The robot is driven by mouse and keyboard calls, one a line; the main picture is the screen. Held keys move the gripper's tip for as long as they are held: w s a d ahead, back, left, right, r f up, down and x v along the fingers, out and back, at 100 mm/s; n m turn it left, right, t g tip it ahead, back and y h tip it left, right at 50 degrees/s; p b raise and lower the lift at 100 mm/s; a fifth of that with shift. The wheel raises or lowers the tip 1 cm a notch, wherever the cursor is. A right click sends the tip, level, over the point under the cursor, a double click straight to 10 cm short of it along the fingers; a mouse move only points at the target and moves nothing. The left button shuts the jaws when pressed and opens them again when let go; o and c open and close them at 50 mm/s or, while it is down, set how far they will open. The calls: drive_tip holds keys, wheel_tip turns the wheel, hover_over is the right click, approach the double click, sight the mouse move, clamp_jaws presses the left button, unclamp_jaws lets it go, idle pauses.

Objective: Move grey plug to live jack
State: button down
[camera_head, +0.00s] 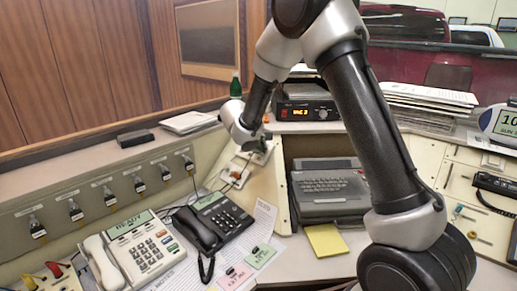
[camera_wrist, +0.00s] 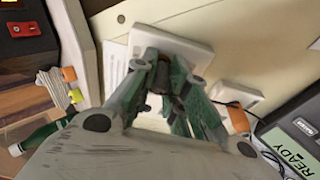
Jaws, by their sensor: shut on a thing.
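My gripper (camera_wrist: 163,78) is shut, its green-edged fingers close in front of a white wall plate (camera_wrist: 178,43) on the cream panel. A small dark grey piece, which I take as the grey plug (camera_wrist: 154,84), shows between the fingertips; most of it is hidden. I cannot tell whether it touches the plate or sits in a jack there. A second white plate (camera_wrist: 236,95) lies to the right, with an orange plug (camera_wrist: 238,119) and black cord at it. In the head view, my gripper (camera_head: 251,143) is at the upper plate (camera_head: 263,153), and the lower plate (camera_head: 235,178) is below left.
A dark desk phone (camera_head: 212,220) and a cream phone (camera_head: 135,250) stand below left of the plates. A typewriter-like keyboard unit (camera_head: 328,190) stands right. A green bottle (camera_head: 235,86) and a radio with red digits (camera_head: 305,110) are on the shelf above.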

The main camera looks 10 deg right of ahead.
drive_tip(key=shift+w+d+f, duration=0.1)
drive_tip(key=shift+d+f, duration=0.05)
idle(0.4)
drive_tip(key=c, duration=0.9)
unclamp_jaws()
drive_tip(key=shift+o, duration=0.2)
drive_tip(key=w+a+v, duration=0.1)
drive_tip(key=v, duration=0.5)
drive_tip(key=shift+s+a+r, duration=0.2)
drive_tip(key=shift+r, duration=0.2)
